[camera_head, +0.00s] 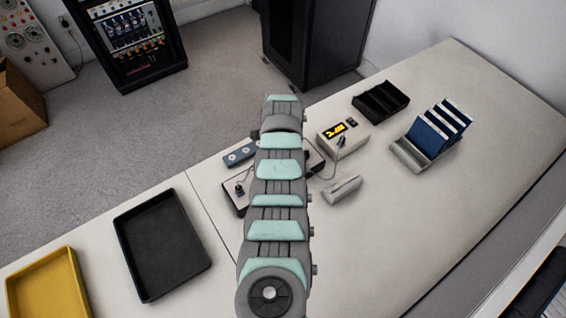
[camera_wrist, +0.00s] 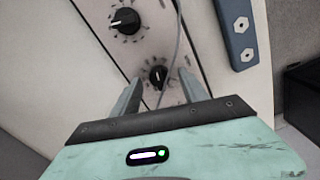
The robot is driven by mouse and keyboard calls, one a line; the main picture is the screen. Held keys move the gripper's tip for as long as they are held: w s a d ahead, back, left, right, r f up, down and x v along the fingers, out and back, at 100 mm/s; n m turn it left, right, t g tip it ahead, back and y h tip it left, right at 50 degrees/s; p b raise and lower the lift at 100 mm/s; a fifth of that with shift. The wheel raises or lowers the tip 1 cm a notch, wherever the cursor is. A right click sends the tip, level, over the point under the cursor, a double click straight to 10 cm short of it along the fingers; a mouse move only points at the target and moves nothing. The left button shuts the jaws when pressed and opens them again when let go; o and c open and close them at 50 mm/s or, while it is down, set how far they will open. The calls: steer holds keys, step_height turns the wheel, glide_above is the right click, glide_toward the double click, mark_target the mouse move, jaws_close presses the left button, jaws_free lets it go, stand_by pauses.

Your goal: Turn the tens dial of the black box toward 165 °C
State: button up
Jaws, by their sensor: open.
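The black box (camera_head: 235,200) shows in the head view on the table, with a pale top and dark sides, mostly covered by my arm. In the wrist view its pale panel carries two black dials with white pointer lines. One dial (camera_wrist: 125,20) is at the upper left; the other dial (camera_wrist: 158,75) is lower, near my fingertips. I cannot read which is the tens dial. My gripper (camera_wrist: 160,79) is open, with one finger on each side of the lower dial in the picture. Contact cannot be told. The gripper is hidden in the head view.
A grey cable (camera_wrist: 177,45) crosses the panel close to the lower dial. A blue-grey bar (camera_head: 240,154) lies beside the box. A unit with a yellow display (camera_head: 336,130) and a light grey block (camera_head: 342,189) stand to the right. A black tray (camera_head: 125,225) lies left.

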steer(key=shift+s+f, duration=0.1)
steer(key=shift+f, duration=0.15)
steer(key=shift+c, duration=0.5)
jaws_close()
